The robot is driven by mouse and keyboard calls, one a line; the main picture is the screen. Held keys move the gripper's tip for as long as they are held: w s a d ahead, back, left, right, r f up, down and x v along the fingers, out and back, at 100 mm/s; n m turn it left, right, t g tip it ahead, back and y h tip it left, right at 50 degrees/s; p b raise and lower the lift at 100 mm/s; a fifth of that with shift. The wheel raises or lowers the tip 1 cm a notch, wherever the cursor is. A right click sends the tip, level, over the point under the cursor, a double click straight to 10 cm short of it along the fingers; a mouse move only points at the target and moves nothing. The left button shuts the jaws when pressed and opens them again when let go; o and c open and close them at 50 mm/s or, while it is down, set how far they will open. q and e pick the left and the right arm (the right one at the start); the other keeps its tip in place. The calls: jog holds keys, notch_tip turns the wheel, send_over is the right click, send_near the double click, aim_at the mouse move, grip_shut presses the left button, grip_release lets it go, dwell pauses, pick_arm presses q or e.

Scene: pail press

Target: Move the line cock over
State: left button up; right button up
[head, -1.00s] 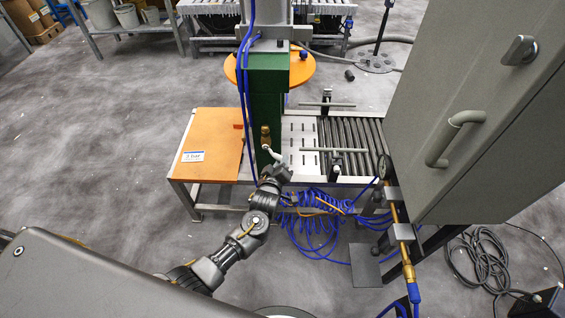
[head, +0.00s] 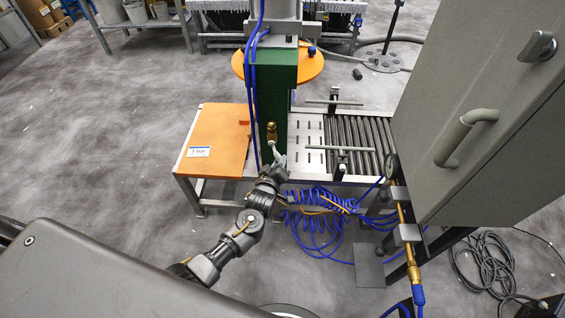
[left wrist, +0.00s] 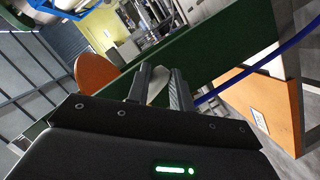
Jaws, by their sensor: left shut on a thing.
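The line cock (head: 271,131) is a brass fitting on the front of the green press column (head: 285,88), with a pale grey lever (head: 277,154) slanting down from it. My left gripper (head: 280,163) reaches up from below and is shut on the lever's lower end. In the left wrist view, the pale lever (left wrist: 157,87) shows between the two dark fingers of my left gripper (left wrist: 160,78), with the green column behind. The brass body is not clear in that view. My right gripper is not in view.
An orange table (head: 215,140) with a "3 bar" label stands left of the column. A roller conveyor (head: 355,132) lies to the right. Coiled blue hose (head: 318,207) hangs close by the left gripper's right side. A grey cabinet (head: 485,110) fills the right.

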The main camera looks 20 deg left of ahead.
pick_arm(q)
jog(key=shift+a, duration=0.25)
jog(key=shift+o, duration=0.3)
jog(key=shift+s+a+f, duration=0.1)
jog(key=shift+s+a, duration=0.05)
jog(key=shift+a, duration=0.4)
jog(key=shift+s+a+f, duration=0.1)
jog(key=shift+a, duration=0.4)
jog(key=shift+r, duration=0.1)
jog(key=o, duration=0.8)
jog(key=shift+o, duration=0.2)
jog(key=shift+d, duration=0.1)
